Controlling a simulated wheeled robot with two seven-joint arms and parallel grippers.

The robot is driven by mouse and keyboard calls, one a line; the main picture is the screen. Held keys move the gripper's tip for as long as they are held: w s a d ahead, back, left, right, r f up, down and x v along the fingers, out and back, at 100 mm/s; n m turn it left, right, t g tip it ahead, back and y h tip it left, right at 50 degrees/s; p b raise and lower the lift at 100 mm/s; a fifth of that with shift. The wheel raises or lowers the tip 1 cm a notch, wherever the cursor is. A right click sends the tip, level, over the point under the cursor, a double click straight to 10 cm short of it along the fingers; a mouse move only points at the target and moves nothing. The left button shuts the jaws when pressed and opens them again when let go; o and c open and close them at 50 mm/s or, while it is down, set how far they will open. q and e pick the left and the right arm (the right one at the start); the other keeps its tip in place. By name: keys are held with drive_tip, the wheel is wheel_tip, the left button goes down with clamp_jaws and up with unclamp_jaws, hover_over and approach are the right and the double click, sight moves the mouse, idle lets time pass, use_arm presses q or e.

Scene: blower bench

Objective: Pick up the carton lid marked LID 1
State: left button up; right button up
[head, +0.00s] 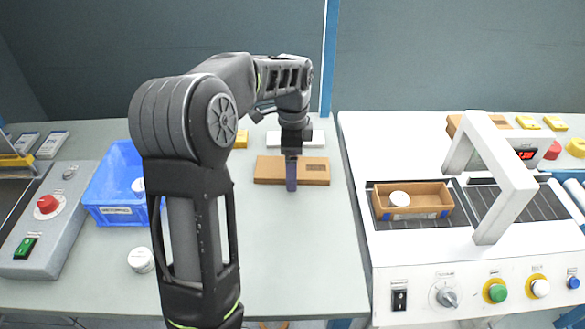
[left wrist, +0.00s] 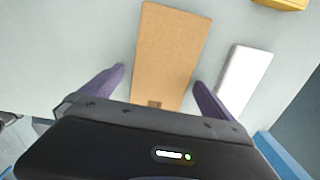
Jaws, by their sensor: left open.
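A flat brown carton lid (head: 317,171) lies on the grey-green bench in the middle of the head view. A small dark label is on its right part, too small to read. It also shows in the left wrist view (left wrist: 170,55), running away from my gripper. My left gripper (head: 291,186) is over the lid, pointing down. In the left wrist view my left gripper (left wrist: 158,80) is open, with one purple finger on each side of the lid and nothing gripped. I cannot tell whether the fingers touch it. My right gripper is not in view.
A white block (head: 318,138) lies just behind the lid. A blue bin (head: 112,190) and a white round jar (head: 141,260) stand left. The front bench is clear.

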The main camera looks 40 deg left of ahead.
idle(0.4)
use_arm(q)
drive_tip(key=c, duration=1.4)
drive_tip(key=shift+c, duration=0.2)
wheel_tip(320, 180, up, 10)
drive_tip(key=shift+p, duration=0.35)
